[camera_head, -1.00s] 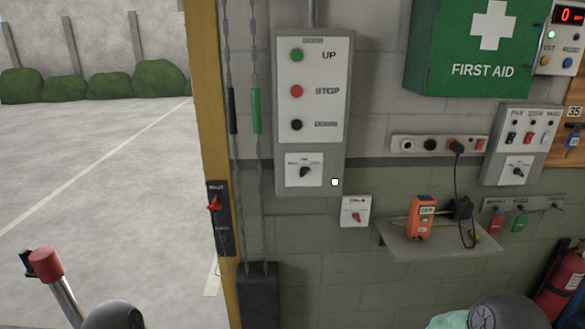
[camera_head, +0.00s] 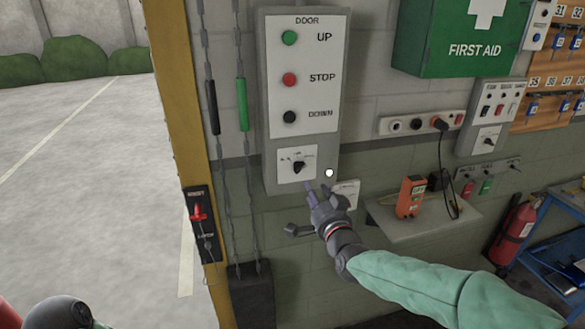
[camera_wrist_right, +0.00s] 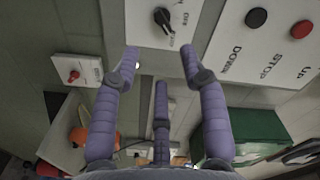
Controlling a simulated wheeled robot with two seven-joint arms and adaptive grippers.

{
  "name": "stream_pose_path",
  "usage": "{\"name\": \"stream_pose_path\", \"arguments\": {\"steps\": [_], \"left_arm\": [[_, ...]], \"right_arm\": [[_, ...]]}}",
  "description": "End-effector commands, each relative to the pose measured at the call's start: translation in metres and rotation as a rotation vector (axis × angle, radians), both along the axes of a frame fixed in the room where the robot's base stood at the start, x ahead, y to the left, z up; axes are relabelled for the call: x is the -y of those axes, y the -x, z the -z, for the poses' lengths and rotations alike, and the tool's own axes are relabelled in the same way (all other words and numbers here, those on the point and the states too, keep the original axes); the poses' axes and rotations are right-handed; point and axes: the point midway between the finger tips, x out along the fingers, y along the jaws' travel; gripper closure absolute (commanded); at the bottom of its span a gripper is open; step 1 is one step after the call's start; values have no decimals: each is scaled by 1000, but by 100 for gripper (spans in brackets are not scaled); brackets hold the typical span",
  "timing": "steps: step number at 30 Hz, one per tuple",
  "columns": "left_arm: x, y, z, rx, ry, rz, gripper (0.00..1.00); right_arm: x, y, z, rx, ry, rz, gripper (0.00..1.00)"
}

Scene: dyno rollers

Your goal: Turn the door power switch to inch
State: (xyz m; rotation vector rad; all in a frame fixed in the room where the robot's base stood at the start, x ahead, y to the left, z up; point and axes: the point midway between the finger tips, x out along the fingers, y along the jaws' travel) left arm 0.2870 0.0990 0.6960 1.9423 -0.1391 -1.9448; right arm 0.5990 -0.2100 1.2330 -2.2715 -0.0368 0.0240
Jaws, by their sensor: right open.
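The grey door control panel (camera_head: 333,110) hangs on the wall in the head view, with UP, STOP and DOWN buttons. Below them, a white plate carries a black rotary knob (camera_head: 299,167); the knob also shows in the wrist view (camera_wrist_right: 163,17). The labels around it are too small to read surely, so I cannot tell its setting. My right gripper (camera_head: 318,192) is open and empty, just below and right of the knob, apart from it. In the wrist view its fingers (camera_wrist_right: 160,62) are spread, with the knob beyond the tips.
A small plate (camera_head: 349,188) with a red knob (camera_wrist_right: 74,75) sits beside the panel, partly behind my right gripper. Chains (camera_head: 242,160) hang to the left. A shelf (camera_head: 420,222) with an orange device (camera_head: 411,197) is to the right. A green first-aid box (camera_head: 470,50) is above.

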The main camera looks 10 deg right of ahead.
Motion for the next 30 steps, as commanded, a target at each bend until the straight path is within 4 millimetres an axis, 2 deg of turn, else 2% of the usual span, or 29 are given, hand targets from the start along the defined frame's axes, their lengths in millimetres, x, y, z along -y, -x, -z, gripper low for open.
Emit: {"name": "stream_pose_path", "arguments": {"steps": [4, 8, 21, 30], "left_arm": [[0, 1, 0, -1, 0, 0, 60], [0, 1, 2, -2, 0, 1, 60], [0, 0, 5, -1, 0, 0, 60], [0, 0, 5, -1, 0, 0, 60]], "right_arm": [[0, -7, -3, 6, -3, 1, 56], [-1, -21, -1, 4, -2, 0, 56], [-3, -85, 0, 3, -2, 0, 56], [-3, -106, -2, 5, -2, 1, 56]]}}
